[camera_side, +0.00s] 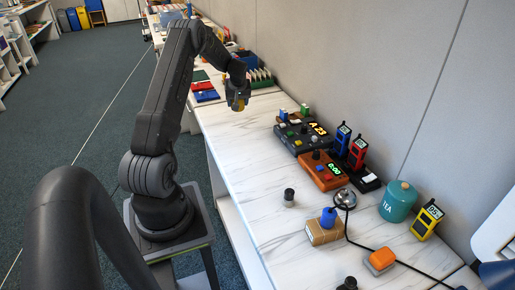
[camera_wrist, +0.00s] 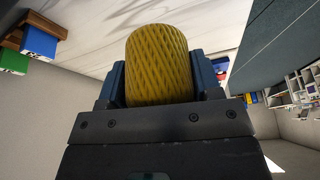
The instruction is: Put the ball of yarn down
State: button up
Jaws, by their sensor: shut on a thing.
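The ball of yarn (camera_wrist: 158,62) is yellow with a criss-cross winding. It sits between the jaws of my gripper (camera_wrist: 165,80) in the wrist view, and my gripper is shut on it. In the side view my gripper (camera_side: 238,95) is at the end of the raised arm, near the far part of the white table (camera_side: 245,190). Only a small bit of yellow shows between the jaws there. The yarn appears to be above the table, but the exact height is hard to judge.
An orange control box (camera_side: 322,172), a dark one with a lit display (camera_side: 302,137), a teal tea tin (camera_side: 398,202) and a cardboard box (camera_side: 325,231) stand on the table. Coloured items and a rack (camera_side: 258,78) are behind my gripper. The table's left strip is mostly clear.

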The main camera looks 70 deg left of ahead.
jog(key=s+d+r, duration=0.1)
jog(key=s+d, duration=0.4)
jog(key=d, duration=0.5)
jog(key=s+d, duration=0.4)
jog(key=d, duration=0.6)
jog(key=shift+n, duration=0.4)
jog(key=w+d+f, duration=0.1)
jog(key=w+f, duration=0.1)
jog(key=w, duration=0.1)
jog(key=w+d+f, duration=0.2)
jog(key=w, duration=0.1)
jog(key=w+d+f, duration=0.2)
jog(key=w+f, duration=0.1)
jog(key=w, duration=0.1)
jog(key=shift+f, duration=2.05)
jog(key=shift+f, duration=0.15)
jog(key=o, duration=0.9)
